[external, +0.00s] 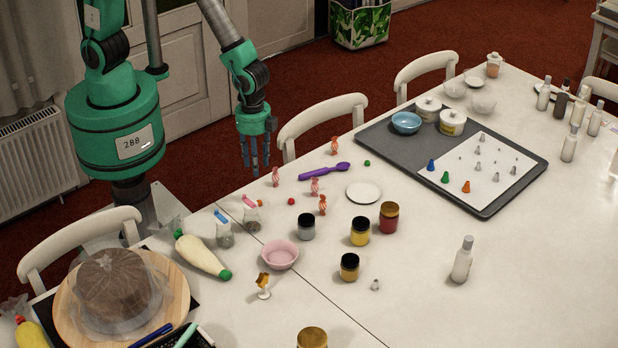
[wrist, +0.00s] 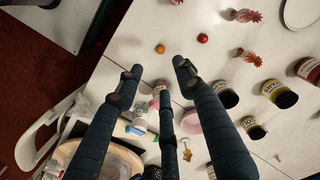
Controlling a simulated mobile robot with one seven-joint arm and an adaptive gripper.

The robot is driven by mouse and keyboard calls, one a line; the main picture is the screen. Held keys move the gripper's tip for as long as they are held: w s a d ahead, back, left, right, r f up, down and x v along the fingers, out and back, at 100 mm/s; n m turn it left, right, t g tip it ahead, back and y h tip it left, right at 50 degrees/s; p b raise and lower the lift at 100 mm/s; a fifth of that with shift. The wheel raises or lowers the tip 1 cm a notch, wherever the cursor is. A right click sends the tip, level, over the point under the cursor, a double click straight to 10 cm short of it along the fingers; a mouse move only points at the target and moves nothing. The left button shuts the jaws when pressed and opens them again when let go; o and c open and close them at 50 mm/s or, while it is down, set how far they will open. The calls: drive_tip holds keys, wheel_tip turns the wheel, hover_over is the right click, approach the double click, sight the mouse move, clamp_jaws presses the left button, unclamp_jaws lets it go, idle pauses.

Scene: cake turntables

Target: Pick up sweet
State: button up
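Several red-and-white wrapped sweets lie on the white table. In the external view, one sweet (external: 276,176) is nearest my gripper, two more sweets (external: 315,186) and (external: 322,204) lie to its right, and another sweet (external: 334,145) is farther back. My gripper (external: 255,165) hangs fingers-down near the table's back edge, left of the nearest sweet and apart from it. In the wrist view my gripper (wrist: 155,76) has its three fingers spread, with nothing between them. Two sweets (wrist: 245,15) and (wrist: 249,58) show at the upper right there.
A red ball (external: 291,201), a purple spoon (external: 324,171) and a white plate (external: 364,193) lie near the sweets. An orange ball (wrist: 160,48) shows in the wrist view. A pink bowl (external: 280,254) and jars stand nearer the front. A chair (external: 322,118) stands behind the table.

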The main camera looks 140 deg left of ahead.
drive_tip(key=b, duration=0.1)
hover_over(259, 200)
drive_tip(key=shift+f, duration=4.3)
drive_tip(key=shift+d, duration=0.1)
drive_tip(key=shift+f+b, duration=0.7)
drive_tip(key=shift+f, duration=1.9)
drive_tip(key=c, duration=0.8)
